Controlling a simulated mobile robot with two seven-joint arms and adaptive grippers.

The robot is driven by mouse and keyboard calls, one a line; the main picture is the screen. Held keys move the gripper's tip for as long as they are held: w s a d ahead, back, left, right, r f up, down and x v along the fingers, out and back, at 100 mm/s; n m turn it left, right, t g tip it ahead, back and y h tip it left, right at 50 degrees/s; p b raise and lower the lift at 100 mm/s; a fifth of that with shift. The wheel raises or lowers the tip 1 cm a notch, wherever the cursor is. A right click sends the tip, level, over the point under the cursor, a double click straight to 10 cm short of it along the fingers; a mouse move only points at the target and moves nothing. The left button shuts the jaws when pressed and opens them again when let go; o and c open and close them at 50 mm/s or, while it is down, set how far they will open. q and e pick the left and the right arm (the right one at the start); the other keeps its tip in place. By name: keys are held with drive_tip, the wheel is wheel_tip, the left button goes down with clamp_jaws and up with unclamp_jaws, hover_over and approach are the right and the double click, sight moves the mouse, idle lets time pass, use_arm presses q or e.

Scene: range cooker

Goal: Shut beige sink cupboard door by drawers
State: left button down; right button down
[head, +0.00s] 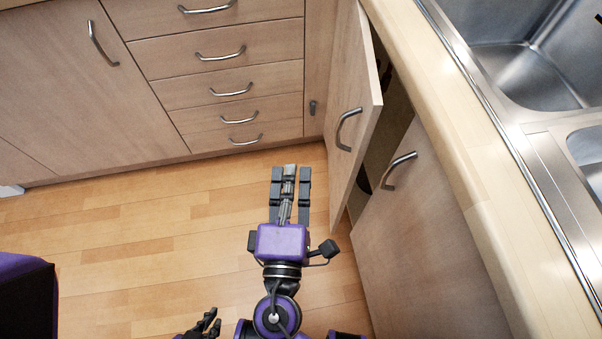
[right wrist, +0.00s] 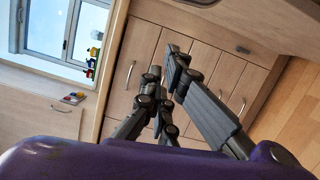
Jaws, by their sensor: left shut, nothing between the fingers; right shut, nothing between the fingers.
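The beige sink cupboard door (head: 352,90) by the drawers stands partly open in the head view. A dark gap shows between its free edge and the neighbouring sink door (head: 428,240). Its curved metal handle (head: 348,128) is on the outer face, near the free edge. My right gripper (head: 290,172) is shut and empty, left of the door over the floor, apart from it in the picture. Its fingers also show in the right wrist view (right wrist: 168,68), with the drawers behind them. My left gripper (head: 212,320) is shut and empty at the bottom of the head view.
A stack of drawers (head: 222,88) with metal handles stands beyond my right gripper, beside a wide cupboard door (head: 75,75). The worktop (head: 455,130) with the steel sink (head: 520,75) overhangs on the right. The wooden floor (head: 130,240) is clear between the cabinets and me.

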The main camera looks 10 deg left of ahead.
sight(355, 149)
drive_tip(key=w+d+p, duration=0.1)
drive_tip(key=w+d, duration=0.2)
drive_tip(key=w, duration=0.4)
drive_tip(key=shift+w+d+r, duration=0.25)
drive_tip(key=shift+w, duration=0.15)
drive_tip(key=d, duration=0.8)
drive_tip(key=shift+d, duration=0.15)
